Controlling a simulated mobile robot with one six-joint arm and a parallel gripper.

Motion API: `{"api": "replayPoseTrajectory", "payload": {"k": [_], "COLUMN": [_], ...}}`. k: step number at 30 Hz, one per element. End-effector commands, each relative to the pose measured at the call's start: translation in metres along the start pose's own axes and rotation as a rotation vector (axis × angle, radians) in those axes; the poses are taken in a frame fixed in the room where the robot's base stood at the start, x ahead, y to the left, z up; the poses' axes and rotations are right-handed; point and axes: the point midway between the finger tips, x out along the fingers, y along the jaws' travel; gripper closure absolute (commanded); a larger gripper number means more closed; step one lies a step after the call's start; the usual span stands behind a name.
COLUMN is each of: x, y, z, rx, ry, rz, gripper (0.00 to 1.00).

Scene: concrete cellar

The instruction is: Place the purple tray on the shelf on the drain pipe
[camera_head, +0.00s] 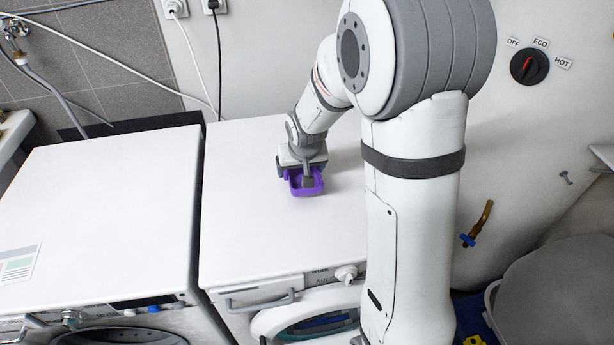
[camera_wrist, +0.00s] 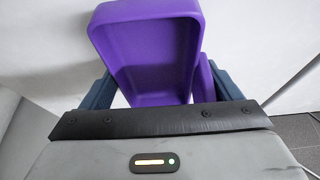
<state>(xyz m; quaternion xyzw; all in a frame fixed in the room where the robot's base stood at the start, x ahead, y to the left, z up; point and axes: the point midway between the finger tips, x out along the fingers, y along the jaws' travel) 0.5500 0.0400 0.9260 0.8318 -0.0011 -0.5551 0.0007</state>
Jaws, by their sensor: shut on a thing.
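The purple tray (camera_head: 308,186) is small and shallow with raised walls. My gripper (camera_head: 302,174) is shut on it, above the rear part of the right-hand white washing machine's top. I cannot tell whether the tray touches that top. In the wrist view the tray (camera_wrist: 150,50) looks tilted, its hollow side facing the camera, between the dark blue fingers of my gripper (camera_wrist: 165,88). I cannot pick out a drain pipe with a shelf on it for certain.
The right-hand washing machine (camera_head: 255,220) has a clear top. Another white machine (camera_head: 100,200) stands to its left, with a label on top. A brass tap (camera_head: 483,218) and a red-marked dial (camera_head: 529,66) are on the right wall. A grey bin (camera_head: 560,295) stands lower right.

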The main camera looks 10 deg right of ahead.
Motion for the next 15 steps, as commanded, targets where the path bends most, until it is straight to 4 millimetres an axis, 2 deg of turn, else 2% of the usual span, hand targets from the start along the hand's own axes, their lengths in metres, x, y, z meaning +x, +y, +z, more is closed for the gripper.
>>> {"api": "replayPoseTrajectory", "payload": {"k": [7, 15], "x": [0.031, 0.033], "y": [0.000, -0.001], "z": [0.014, 0.014], "rx": [-0.001, -0.001], "ry": [-0.004, 0.000], "rz": [0.000, 0.000], "gripper": [0.39, 0.39]}}
